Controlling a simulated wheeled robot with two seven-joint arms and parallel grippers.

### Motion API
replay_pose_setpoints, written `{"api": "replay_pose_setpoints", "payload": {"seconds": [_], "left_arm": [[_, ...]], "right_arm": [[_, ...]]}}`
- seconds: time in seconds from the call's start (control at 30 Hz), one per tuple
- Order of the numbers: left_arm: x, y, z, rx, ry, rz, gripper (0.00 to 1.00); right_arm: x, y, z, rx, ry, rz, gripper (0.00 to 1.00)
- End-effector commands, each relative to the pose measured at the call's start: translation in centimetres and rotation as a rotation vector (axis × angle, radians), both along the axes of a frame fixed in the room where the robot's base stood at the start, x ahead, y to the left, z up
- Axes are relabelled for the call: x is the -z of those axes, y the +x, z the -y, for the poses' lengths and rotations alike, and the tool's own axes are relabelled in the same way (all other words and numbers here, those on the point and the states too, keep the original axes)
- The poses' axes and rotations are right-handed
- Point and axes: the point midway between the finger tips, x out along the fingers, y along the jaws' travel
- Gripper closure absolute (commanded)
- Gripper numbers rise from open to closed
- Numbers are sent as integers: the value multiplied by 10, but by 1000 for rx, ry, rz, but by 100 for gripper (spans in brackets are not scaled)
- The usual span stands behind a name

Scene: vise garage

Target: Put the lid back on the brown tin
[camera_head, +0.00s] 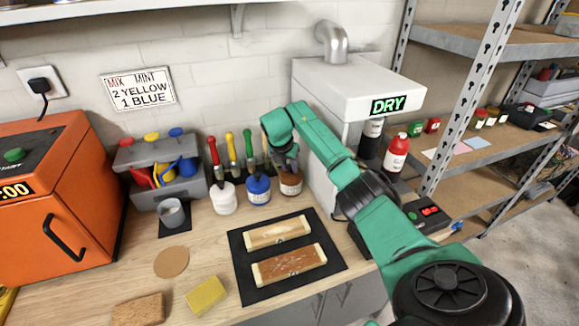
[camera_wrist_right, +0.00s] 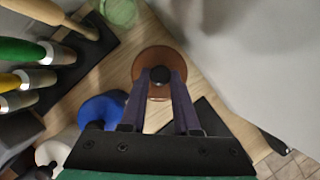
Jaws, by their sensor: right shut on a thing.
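The brown tin (camera_head: 290,187) stands on the workbench at the right end of a row, beside the blue tin (camera_head: 258,190). My right gripper (camera_head: 287,163) is directly above the brown tin, pointing down. In the right wrist view, the gripper (camera_wrist_right: 160,82) is shut on the black knob of the round brown lid (camera_wrist_right: 158,62). The lid is over the tin's mouth and covers most of the tin from above. I cannot tell whether it is seated or slightly above the rim. My left gripper is not in view.
A white tin (camera_head: 223,199) stands left of the blue one. Upright brushes (camera_head: 231,150) are behind the tins. The white dryer cabinet (camera_head: 345,95) stands close on the right. A black mat (camera_head: 243,270) with two wooden boards lies in front.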

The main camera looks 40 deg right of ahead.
Motion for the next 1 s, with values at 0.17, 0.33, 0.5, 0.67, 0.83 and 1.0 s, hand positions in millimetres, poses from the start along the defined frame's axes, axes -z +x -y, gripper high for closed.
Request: {"api": "replay_pose_setpoints", "payload": {"seconds": [0.17, 0.33, 0.5, 0.67, 0.83, 1.0], "left_arm": [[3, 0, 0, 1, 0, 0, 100], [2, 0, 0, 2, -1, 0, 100], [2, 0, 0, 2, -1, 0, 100], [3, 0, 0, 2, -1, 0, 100], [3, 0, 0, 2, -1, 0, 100], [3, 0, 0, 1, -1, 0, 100]], "right_arm": [[3, 0, 1, 0, -1, 0, 100], [2, 0, 1, 1, 0, 0, 100], [2, 0, 1, 0, -1, 0, 100], [2, 0, 1, 0, -1, 0, 100], [3, 0, 1, 0, -1, 0, 100], [3, 0, 1, 0, -1, 0, 35]]}}
